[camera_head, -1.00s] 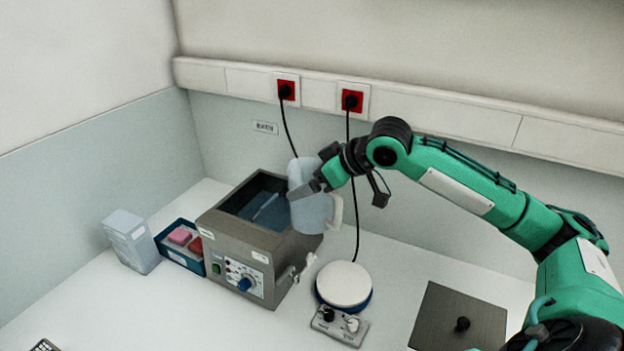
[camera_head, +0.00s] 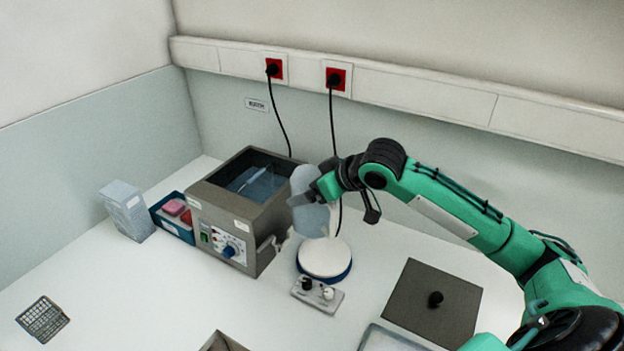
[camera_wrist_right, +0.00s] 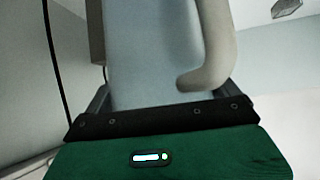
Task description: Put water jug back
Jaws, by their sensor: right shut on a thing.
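The water jug (camera_head: 311,215) is a pale, translucent jug with a light handle on its right side. My right gripper (camera_head: 318,190) is shut on it and holds it up beside the right side of the water bath (camera_head: 238,197), behind and above the round white hotplate (camera_head: 325,256). In the right wrist view the jug (camera_wrist_right: 150,55) fills the space between the fingers (camera_wrist_right: 165,95), its handle hanging to the right. The jug looks nearly upright. Its underside is partly hidden. My left gripper is out of view.
The grey metal lid (camera_head: 415,300) with a black knob lies flat at right. A blue box with pink and red items (camera_head: 172,222) and a pale box (camera_head: 128,212) stand left of the bath. A wire rack (camera_head: 43,319) is at front left. Power cords hang behind.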

